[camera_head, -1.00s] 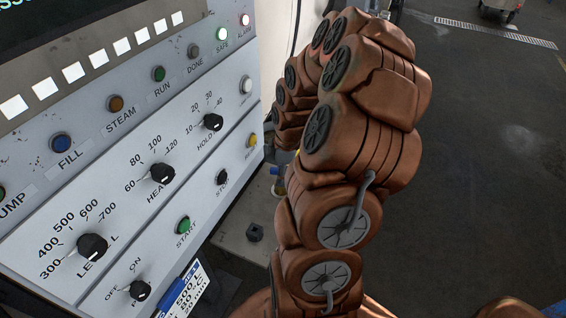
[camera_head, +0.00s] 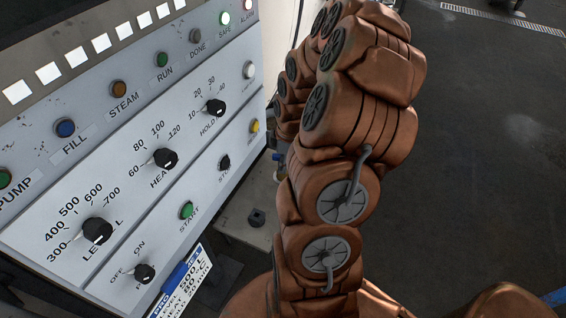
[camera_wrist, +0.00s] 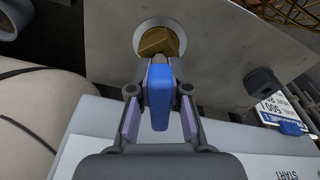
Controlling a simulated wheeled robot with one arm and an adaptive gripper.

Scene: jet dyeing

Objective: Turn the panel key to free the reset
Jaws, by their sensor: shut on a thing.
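A key with a blue head (camera_wrist: 160,92) shows in the wrist view. My gripper (camera_wrist: 160,104) is shut on the blue head, one purple-padded finger on each side. The key's dark shank points away from me and meets a brass piece (camera_wrist: 158,41) set in a pale round plate. I cannot tell how deep the shank sits in it. In the head view my arm hides the gripper and the key. The control panel (camera_head: 130,200) fills the left side there, with knobs, coloured buttons and lamps. I cannot make out which button is the reset.
A small black block (camera_head: 256,218) stands on a grey ledge right of the panel; it also shows in the wrist view (camera_wrist: 262,81). A blue-and-white card (camera_head: 183,284) hangs at the panel's lower edge. Open dark floor (camera_head: 480,180) lies to the right.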

